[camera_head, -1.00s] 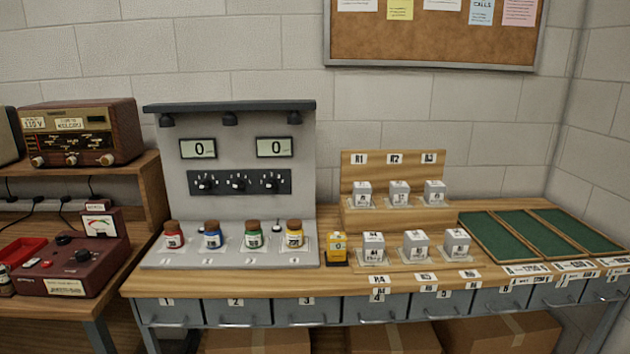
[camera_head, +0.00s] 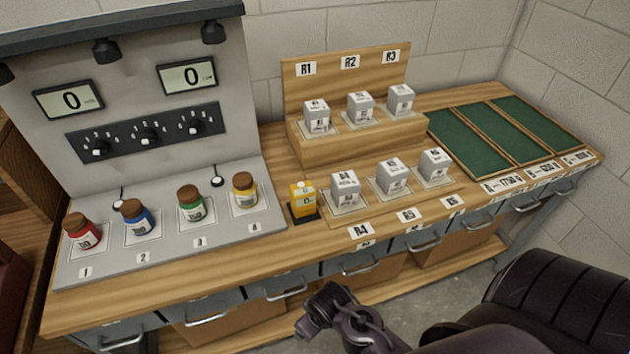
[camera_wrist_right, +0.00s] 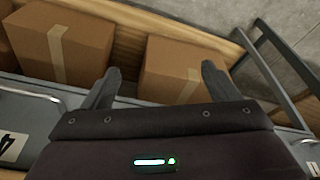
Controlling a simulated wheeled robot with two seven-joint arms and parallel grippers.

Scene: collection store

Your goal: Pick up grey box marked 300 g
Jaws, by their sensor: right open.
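Several small grey boxes with printed labels stand on the wooden table. Three are on the raised step, marked R1 (camera_head: 316,116), R2 (camera_head: 359,107) and R3 (camera_head: 400,100). Three more are in the front row, marked R4 (camera_head: 345,188), R5 (camera_head: 390,176) and R6 (camera_head: 434,165). The print on them is too small for me to tell which says 300 g. My right gripper (camera_wrist_right: 160,70) is open and empty in the wrist view, by the drawer fronts and away from the grey boxes. My left gripper is not in view.
A yellow box (camera_head: 302,199) stands left of the R4 box. Capped jars, such as the green one (camera_head: 190,204), stand on the grey panel stand. Green-lined trays (camera_head: 470,140) lie at the right. Cardboard boxes (camera_wrist_right: 180,72) sit below the drawers.

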